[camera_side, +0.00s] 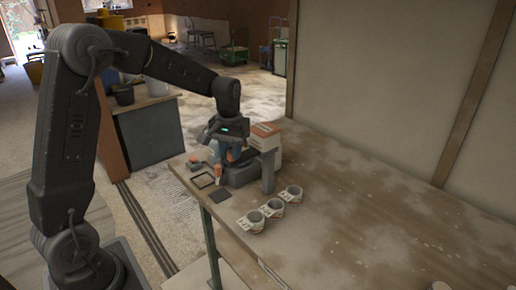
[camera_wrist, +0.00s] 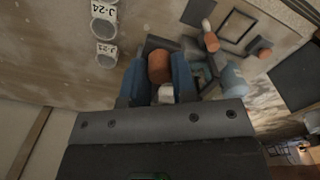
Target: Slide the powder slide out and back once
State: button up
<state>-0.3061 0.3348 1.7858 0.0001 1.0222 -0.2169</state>
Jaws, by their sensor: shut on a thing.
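My gripper (camera_wrist: 159,76) has its two blue fingers on either side of an orange-brown round knob (camera_wrist: 159,66) in the wrist view, shut on it. In the side view my gripper (camera_side: 228,154) is low over a dark grey device (camera_side: 241,174) on the bench. The knob seems to belong to this device, and I take it for the handle of the powder slide. The slide itself is mostly hidden by my gripper, so I cannot tell how far out it is. A small pale block (camera_wrist: 165,94) shows between the fingers.
Several white labelled cups, one of them (camera_side: 273,208) in the middle, stand in front of the device. A dark square frame (camera_side: 203,181) and a dark flat pad (camera_side: 220,197) lie to its left. A white box with an orange top (camera_side: 265,138) stands behind. The bench's right side is clear.

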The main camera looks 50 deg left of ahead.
aim_at(242, 156)
jog(key=shift+w, duration=0.2)
jog(key=shift+w+r, duration=0.1)
jog(key=shift+w, duration=1.6)
jog(key=o, duration=0.7)
notch_tip(242, 156, up, 8)
